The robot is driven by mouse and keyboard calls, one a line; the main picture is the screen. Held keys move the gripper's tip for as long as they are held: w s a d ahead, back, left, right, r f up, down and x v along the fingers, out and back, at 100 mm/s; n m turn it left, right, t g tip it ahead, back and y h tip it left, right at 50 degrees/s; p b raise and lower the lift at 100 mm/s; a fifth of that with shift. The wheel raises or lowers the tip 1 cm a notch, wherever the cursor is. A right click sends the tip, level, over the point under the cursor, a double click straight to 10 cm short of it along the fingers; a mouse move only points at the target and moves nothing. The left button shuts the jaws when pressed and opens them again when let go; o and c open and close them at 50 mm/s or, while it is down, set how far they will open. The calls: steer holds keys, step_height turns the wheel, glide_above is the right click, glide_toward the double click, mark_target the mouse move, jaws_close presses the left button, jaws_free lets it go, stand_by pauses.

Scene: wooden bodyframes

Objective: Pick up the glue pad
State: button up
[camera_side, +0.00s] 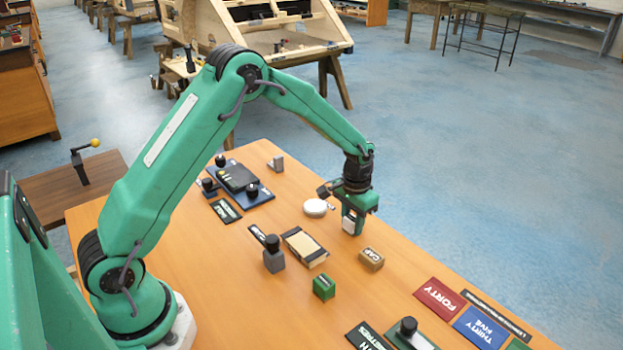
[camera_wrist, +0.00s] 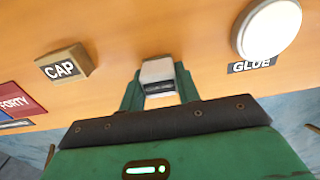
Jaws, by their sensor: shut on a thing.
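A round white pad (camera_side: 316,207) lies on the table, just left of my gripper (camera_side: 354,217) in the side view. In the wrist view the white pad (camera_wrist: 271,28) is at the upper right, with a dark label reading GLUE (camera_wrist: 252,65) beside it. My gripper (camera_wrist: 160,82) is shut on a small pale grey block (camera_wrist: 157,70) with a dark band, its writing too small to read. The pale block (camera_side: 349,224) is low, at or just above the table; I cannot tell if it touches. The pad is apart from the fingers.
A tan CAP block (camera_side: 371,259) stands near my gripper. A green block (camera_side: 324,287), a dark grey stamp (camera_side: 273,255) and a framed tan pad (camera_side: 305,246) lie nearer. Red FORTY (camera_side: 439,296) and blue THIRTY FIVE (camera_side: 480,327) cards lie at the right.

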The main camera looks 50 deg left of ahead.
mark_target(354, 220)
steer(key=shift+r, duration=0.2)
steer(key=shift+r, duration=0.6)
steer(key=r, duration=0.1)
steer(key=d+r, duration=0.1)
steer(key=r, duration=0.1)
steer(key=shift+s+r, duration=0.1)
steer(key=shift+s, duration=0.1)
steer(key=s+d+r, duration=0.5)
steer(key=d+r, duration=0.1)
steer(key=d, duration=0.3)
steer(key=shift+s+r, duration=0.15)
steer(key=shift+s, duration=0.25)
steer(key=shift+o, duration=1.1)
steer(key=shift+c, duration=0.7)
steer(key=shift+a, duration=0.15)
